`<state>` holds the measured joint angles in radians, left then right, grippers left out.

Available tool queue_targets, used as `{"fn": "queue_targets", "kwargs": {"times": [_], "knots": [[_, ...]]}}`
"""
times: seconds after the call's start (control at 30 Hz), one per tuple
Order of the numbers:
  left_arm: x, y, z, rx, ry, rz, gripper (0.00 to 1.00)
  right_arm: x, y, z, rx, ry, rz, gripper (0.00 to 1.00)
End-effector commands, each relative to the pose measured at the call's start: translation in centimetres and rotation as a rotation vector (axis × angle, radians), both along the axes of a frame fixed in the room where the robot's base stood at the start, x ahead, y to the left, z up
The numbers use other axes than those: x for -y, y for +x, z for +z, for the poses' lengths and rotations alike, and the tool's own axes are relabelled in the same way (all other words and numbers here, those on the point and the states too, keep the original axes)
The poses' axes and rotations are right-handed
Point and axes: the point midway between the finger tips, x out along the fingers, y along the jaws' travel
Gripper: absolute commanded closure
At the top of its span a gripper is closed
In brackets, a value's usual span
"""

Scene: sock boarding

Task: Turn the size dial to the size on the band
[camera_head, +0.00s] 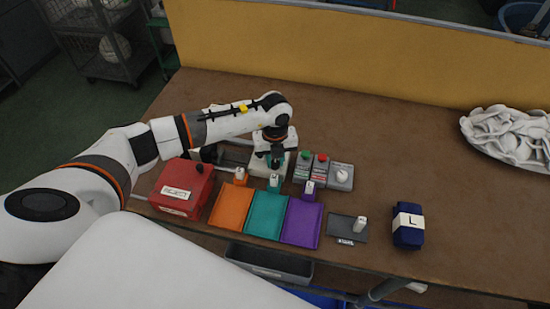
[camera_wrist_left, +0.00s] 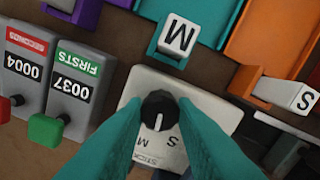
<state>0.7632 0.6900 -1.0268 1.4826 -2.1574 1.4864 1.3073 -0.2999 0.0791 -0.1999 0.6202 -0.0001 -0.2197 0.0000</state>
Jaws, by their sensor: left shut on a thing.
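The size dial is a black knob (camera_wrist_left: 160,108) with a white pointer line on a pale box (camera_wrist_left: 205,112), seen in the left wrist view. The letters M and S show on the box below the knob, and the pointer faces down between them. Any other letters are hidden by the fingers. My left gripper (camera_wrist_left: 158,118) has its teal fingers shut on the knob. In the head view the left gripper (camera_head: 275,155) is over the pale box (camera_head: 260,168). A navy bundle (camera_head: 405,238) with a white band (camera_head: 409,221) marked L lies at the right. My right gripper is not in view.
Orange (camera_head: 231,208), teal (camera_head: 267,216) and purple (camera_head: 302,223) trays lie in front of the dial. A red box (camera_head: 182,190) stands left, and two counters (camera_head: 311,170) stand right of the dial. A dish of white socks (camera_head: 510,138) is far right.

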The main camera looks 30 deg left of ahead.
Motion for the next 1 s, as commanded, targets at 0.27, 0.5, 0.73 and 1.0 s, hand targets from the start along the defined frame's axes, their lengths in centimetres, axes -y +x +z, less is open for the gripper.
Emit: {"fn": "queue_targets", "kwargs": {"times": [0.27, 0.5, 0.73, 1.0], "knots": [[0.01, 0.03, 0.09, 0.001, -0.001, 0.258, 0.98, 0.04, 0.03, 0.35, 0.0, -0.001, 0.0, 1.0], [-0.03, 0.09, 0.13, 0.003, 0.0, 0.442, 0.98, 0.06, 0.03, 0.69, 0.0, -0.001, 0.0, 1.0], [-0.05, 0.08, 0.09, 0.002, 0.001, 0.558, 0.98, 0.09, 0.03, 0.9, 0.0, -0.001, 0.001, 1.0], [-0.06, 0.12, 0.1, 0.004, 0.001, 0.616, 0.98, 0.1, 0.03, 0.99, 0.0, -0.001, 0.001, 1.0]]}}
